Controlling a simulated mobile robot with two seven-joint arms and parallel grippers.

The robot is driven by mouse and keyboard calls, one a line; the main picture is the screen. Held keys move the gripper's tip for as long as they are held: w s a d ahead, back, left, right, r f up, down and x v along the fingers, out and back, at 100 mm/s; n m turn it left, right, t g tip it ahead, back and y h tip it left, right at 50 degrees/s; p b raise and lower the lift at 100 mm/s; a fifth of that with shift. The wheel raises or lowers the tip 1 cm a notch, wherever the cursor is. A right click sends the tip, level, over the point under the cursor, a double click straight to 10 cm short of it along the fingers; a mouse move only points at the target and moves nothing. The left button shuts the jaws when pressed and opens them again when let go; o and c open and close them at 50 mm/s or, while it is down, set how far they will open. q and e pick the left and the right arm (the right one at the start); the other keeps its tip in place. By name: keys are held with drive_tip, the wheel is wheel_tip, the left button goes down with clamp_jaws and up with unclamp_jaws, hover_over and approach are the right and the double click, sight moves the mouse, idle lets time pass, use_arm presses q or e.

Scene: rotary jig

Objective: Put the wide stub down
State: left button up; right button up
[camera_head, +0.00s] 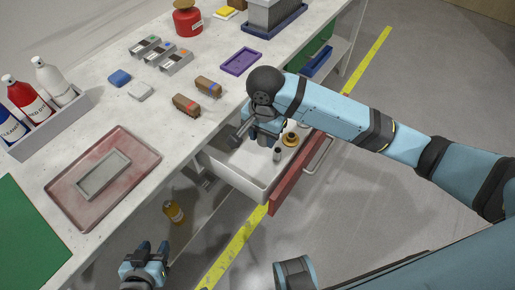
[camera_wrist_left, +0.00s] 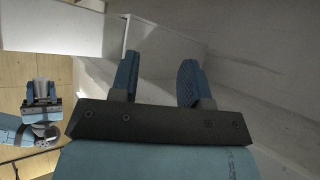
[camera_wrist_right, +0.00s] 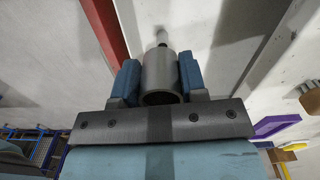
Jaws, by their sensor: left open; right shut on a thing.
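The wide stub appears to be the grey hollow cylinder (camera_wrist_right: 160,76) in the right wrist view. My right gripper (camera_wrist_right: 160,82) is shut around it, one finger on each side. In the head view my right gripper (camera_head: 265,137) is over the open drawer (camera_head: 232,174), and the stub is mostly hidden there. I cannot tell whether it touches the drawer floor. A small grey cylinder (camera_head: 278,154) and a brass-coloured round part (camera_head: 291,139) are close by in the drawer. My left gripper (camera_head: 152,250) is open and empty, low in front of the bench; its fingers show apart in the left wrist view (camera_wrist_left: 160,82).
The drawer's red front (camera_head: 297,176) stands out from the bench. On the worktop are two brown blocks (camera_head: 186,105) (camera_head: 208,87), a purple tray (camera_head: 241,61), a reddish tray (camera_head: 66,185) and a bottle rack (camera_head: 50,128). An orange bottle (camera_head: 174,211) stands below the bench edge.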

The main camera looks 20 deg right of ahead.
drive_tip(key=b, duration=0.3)
hover_over(263, 177)
wheel_tip(263, 177, down, 14)
drive_tip(key=shift+w, duration=0.1)
drive_tip(key=shift+f, duration=0.2)
wheel_tip(263, 177, down, 4)
drive_tip(key=shift+f+b, duration=0.1)
drive_tip(key=shift+b, duration=0.35)
drive_tip(key=shift+f, duration=0.1)
use_arm(q)
drive_tip(key=shift+w+d+f, duration=0.15)
drive_tip(key=shift+d+f, duration=0.1)
drive_tip(key=shift+f, duration=0.5)
drive_tip(key=shift+r, duration=0.2)
drive_tip(key=shift+f, duration=0.15)
use_arm(e)
drive_tip(key=o, duration=0.9)
drive_tip(key=shift+f, duration=0.1)
use_arm(q)
drive_tip(key=shift+f, duration=0.1)
drive_tip(key=r+p, duration=0.1)
drive_tip(key=p, duration=0.1)
drive_tip(key=shift+a+p, duration=0.1)
drive_tip(key=shift+p, duration=0.3)
use_arm(e)
wheel_tip(263, 177, up, 12)
drive_tip(key=shift+r, duration=0.2)
